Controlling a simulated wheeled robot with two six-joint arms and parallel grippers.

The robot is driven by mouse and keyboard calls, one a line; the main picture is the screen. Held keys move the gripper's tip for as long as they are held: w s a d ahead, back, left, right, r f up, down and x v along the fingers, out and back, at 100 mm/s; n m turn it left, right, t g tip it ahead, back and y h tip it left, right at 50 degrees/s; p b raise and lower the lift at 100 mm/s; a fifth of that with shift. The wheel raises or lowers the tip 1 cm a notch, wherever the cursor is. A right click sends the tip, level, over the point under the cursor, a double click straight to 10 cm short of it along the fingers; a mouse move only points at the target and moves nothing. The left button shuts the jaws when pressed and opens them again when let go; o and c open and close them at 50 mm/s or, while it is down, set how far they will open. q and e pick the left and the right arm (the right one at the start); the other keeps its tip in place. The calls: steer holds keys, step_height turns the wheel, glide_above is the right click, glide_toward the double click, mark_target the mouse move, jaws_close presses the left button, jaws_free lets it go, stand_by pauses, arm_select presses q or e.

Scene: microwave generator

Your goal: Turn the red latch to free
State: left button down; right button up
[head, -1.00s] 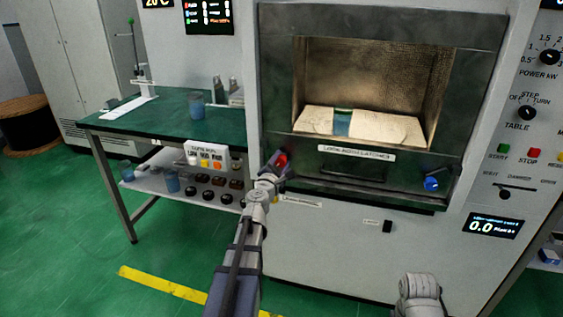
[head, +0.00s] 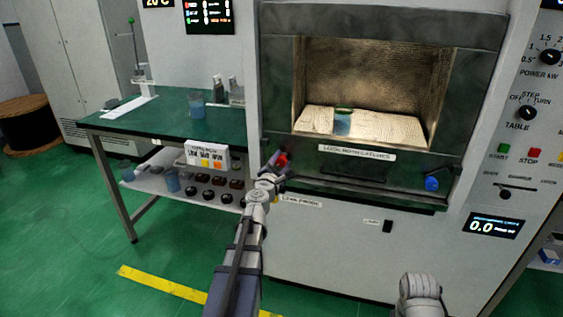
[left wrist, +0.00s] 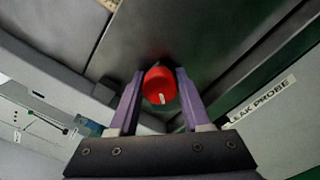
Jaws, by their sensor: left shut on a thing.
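The red latch (left wrist: 160,86) is a round red knob with a pale mark near its lower edge in the left wrist view. It also shows in the head view (head: 283,158), on the lower left of the microwave's front. My left gripper (left wrist: 160,92) is shut on the red latch, one purple finger on each side of it. In the head view my left gripper (head: 276,166) partly hides the latch. My right arm shows only as a piece at the bottom of the head view, and its gripper is out of view.
The microwave chamber (head: 375,75) is open in front, with a beaker (head: 342,122) on a pale plate inside. A blue knob (head: 432,184) sits at the lower right of its front. A green table (head: 165,118) stands at the left. The green floor in front is mostly clear.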

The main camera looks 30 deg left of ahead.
arm_select(q)
steer(key=shift+s+a, duration=0.1)
steer(key=shift+a, duration=0.05)
stand_by(0.3)
steer(key=c, duration=0.6)
jaws_free()
steer(key=shift+a, duration=0.1)
steer(key=shift+o, duration=1.2)
steer(key=v, duration=0.7)
steer(key=shift+s+d, duration=0.25)
steer(key=shift+s, duration=0.1)
